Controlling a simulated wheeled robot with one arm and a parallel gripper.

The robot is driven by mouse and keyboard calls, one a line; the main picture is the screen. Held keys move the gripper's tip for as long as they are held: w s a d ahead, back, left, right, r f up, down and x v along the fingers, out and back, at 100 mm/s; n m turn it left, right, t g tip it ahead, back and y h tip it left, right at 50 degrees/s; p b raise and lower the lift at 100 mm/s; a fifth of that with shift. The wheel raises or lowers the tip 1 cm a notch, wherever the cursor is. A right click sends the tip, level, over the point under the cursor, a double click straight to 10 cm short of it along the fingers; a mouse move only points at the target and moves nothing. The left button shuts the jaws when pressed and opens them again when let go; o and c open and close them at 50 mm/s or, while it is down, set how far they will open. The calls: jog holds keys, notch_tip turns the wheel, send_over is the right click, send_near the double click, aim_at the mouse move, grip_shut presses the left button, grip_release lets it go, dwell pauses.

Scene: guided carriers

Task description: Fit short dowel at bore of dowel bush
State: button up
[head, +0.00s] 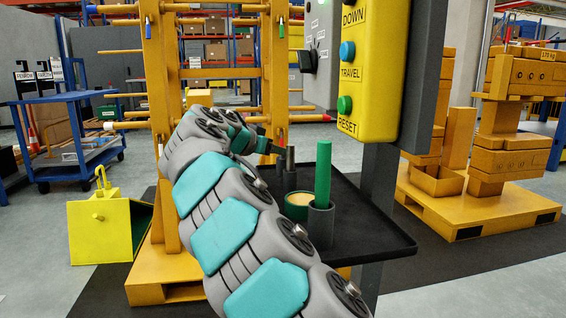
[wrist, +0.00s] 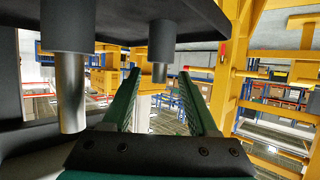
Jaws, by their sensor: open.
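My gripper (wrist: 159,74) is open, its two green fingers apart and nothing held. In the head view my gripper (head: 272,149) is over the far left part of a black tray. A grey metal dowel (wrist: 158,73) in a dark holder shows between the fingers in the wrist view, which looks upside down; I see no contact. A thicker metal dowel (wrist: 70,95) in a dark holder is nearer, left of the fingers. In the head view a metal dowel (head: 290,158) stands beside my gripper. I cannot tell which is the short dowel, nor make out the bush's bore.
The black tray (head: 375,232) also carries a tall green rod (head: 323,172) in a grey holder (head: 321,225) and a green cup with a tan top (head: 299,199). A yellow control box (head: 371,75) on a post stands close at right. A yellow frame (head: 165,120) stands behind.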

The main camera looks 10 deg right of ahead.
jog(key=x, duration=0.2)
jog(key=shift+w+d, duration=0.3)
jog(key=shift+d, duration=0.05)
grip_shut()
dwell(0.4)
